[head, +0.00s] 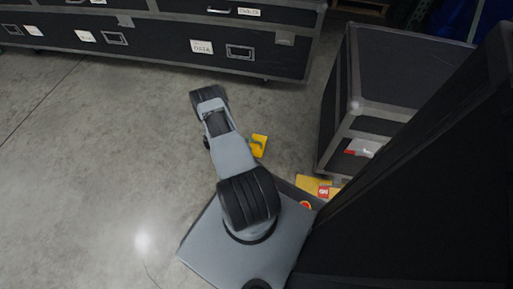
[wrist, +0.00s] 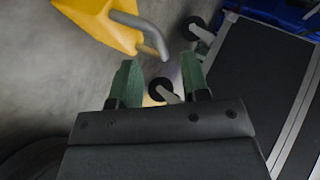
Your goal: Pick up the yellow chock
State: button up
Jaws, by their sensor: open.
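The yellow chock (head: 259,146) lies on the concrete floor just right of my arm in the head view, partly covered by the arm. In the wrist view the yellow chock (wrist: 98,22) is at the upper left, cut off by the top edge, with a bent grey handle pointing right and down. My gripper (wrist: 160,66) is open, its two green fingers apart with nothing held between them. In the head view my arm hides the gripper.
A black case (head: 345,120) on casters stands right of the chock; its caster wheels (wrist: 161,90) show between and beyond the fingers. A yellow item with red markings (head: 310,184) lies by my base. Long black cases (head: 150,40) line the back. Floor at left is clear.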

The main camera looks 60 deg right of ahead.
aim_at(256, 144)
jog(key=b+x, duration=0.3)
jog(key=x, duration=0.3)
jog(key=shift+w+a+f, duration=0.1)
jog(key=shift+d+f, duration=0.15)
jog(key=shift+d, duration=0.35)
grip_shut()
dwell(1.1)
